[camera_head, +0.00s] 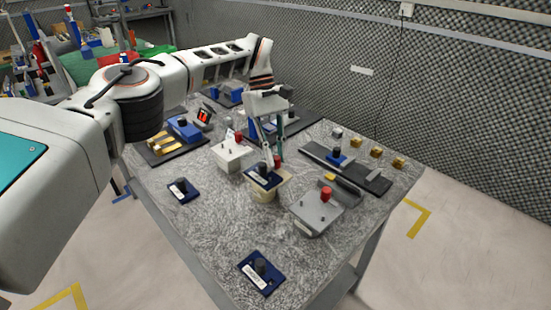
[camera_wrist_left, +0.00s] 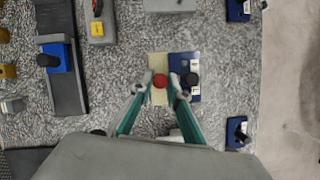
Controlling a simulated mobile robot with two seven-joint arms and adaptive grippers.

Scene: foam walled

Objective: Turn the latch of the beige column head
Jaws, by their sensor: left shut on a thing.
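The beige column head (camera_head: 263,194) stands near the middle of the table. It also shows in the left wrist view (camera_wrist_left: 158,61). A red knob (camera_wrist_left: 160,81) sits on its top. A dark blue plate (camera_wrist_left: 186,66) with a black knob lies on or against it; I cannot tell which. My left gripper (camera_head: 273,158) reaches down to it from above. In the left wrist view its teal fingers (camera_wrist_left: 160,88) stand on both sides of the red knob, shut on it. The fingers partly hide the knob in the head view. My right gripper is not in view.
A grey box (camera_head: 315,214) with a red knob stands close on the right, a white box (camera_head: 232,156) on the left. Dark blue plates lie at the left (camera_head: 183,191) and front (camera_head: 261,273). A dark rail (camera_head: 345,169) is behind right. The front left table is mostly clear.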

